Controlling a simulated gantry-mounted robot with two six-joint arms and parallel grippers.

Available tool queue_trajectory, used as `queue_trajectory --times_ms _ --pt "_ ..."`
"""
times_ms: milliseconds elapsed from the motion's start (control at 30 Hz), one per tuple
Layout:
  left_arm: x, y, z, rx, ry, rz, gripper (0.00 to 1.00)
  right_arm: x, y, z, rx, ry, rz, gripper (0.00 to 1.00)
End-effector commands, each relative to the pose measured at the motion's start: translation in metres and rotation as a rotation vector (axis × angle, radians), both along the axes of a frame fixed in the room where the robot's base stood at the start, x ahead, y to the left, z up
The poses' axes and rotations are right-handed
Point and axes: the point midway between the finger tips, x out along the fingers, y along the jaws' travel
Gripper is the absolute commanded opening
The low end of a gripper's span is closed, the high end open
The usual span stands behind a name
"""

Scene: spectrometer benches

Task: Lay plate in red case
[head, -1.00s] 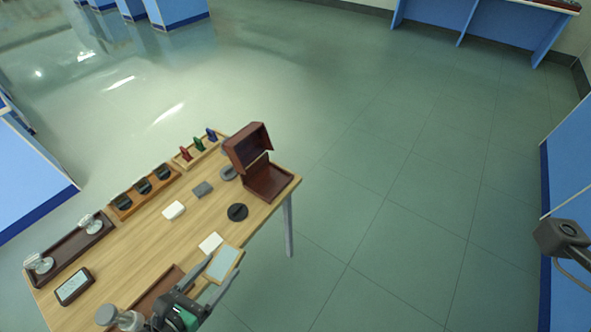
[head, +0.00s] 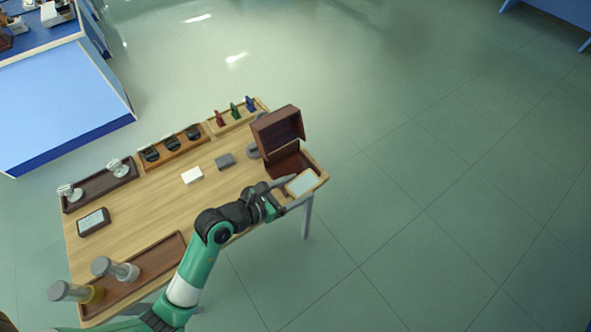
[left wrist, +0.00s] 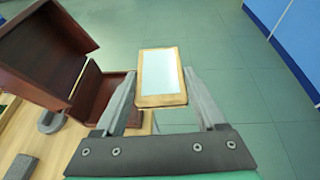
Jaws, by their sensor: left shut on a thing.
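The plate (head: 303,183) is a pale, light blue-grey rectangle in a tan wooden frame. My left gripper (head: 288,187) is shut on it and holds it by the front right corner of the table, just in front of the red case (head: 277,130). The case is dark red-brown with its lid raised; the gripper and plate partly hide its base. My right gripper is not in view.
The wooden table (head: 150,200) holds a white block (head: 192,175), a grey block (head: 225,161), a rack with red, green and blue pieces (head: 235,118), and a brown tray with cylinders (head: 150,275). My left arm crosses the front edge. Open floor lies to the right.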

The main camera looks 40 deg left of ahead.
Motion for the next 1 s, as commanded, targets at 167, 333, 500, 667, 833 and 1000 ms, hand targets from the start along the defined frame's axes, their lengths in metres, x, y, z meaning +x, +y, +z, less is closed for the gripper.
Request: queue_trajectory --times_ms 167,333,500,667,833,1000 --pt "0.016 -0.002 -0.032 -0.001 0.006 0.047 0.07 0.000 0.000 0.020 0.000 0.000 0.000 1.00" --pt "0.022 -0.023 -0.069 -0.002 0.008 0.053 0.07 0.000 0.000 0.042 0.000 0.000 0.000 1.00" --pt "0.018 -0.059 -0.093 -0.002 0.001 -0.010 0.07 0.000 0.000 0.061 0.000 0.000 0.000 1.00" --pt "0.020 -0.081 -0.083 0.000 -0.003 -0.058 0.07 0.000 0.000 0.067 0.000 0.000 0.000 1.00" --pt "0.022 -0.075 -0.087 -0.001 -0.003 -0.056 0.07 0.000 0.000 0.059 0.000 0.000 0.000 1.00" --pt "0.030 -0.035 -0.092 -0.001 -0.006 -0.048 0.07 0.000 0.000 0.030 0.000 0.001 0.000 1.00"
